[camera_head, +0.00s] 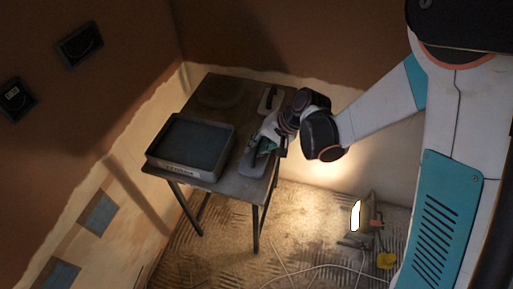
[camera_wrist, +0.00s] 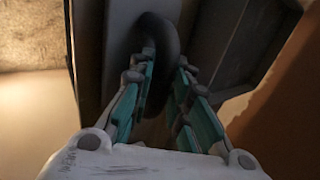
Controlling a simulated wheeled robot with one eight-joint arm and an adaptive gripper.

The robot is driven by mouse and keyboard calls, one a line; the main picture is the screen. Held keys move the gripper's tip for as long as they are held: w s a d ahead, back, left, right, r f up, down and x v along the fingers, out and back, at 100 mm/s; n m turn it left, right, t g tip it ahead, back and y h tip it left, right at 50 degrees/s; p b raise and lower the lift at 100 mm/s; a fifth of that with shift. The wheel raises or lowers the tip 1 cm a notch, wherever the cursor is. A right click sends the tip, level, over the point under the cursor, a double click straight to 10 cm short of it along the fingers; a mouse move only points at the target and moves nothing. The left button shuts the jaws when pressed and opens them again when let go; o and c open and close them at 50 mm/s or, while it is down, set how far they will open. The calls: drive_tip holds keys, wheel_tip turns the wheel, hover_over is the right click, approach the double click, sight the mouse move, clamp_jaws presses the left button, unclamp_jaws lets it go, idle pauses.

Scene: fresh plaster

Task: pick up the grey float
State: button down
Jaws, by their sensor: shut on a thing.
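The grey float (camera_head: 249,164) is at the front right of the small dark table (camera_head: 226,186), beside the tray. My gripper (camera_head: 264,147) comes down on it from the right, and the fingers partly hide the float. In the wrist view, my gripper (camera_wrist: 165,60) has its teal-padded fingers on either side of the float's dark curved handle (camera_wrist: 164,30), shut on it. The float's grey plate (camera_wrist: 88,50) shows beneath. I cannot tell whether the plate touches the table.
A dark-filled tray (camera_head: 160,163) stands left of the float. Another handled float (camera_head: 268,100) lies at the back right of the table, near my wrist. A round dark thing (camera_head: 220,92) is at the back. A lit work lamp (camera_head: 357,216) and cables are on the floor.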

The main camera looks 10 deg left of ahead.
wheel_tip(320, 180, up, 19)
drive_tip(key=p, duration=0.6)
drive_tip(key=shift+p, duration=0.35)
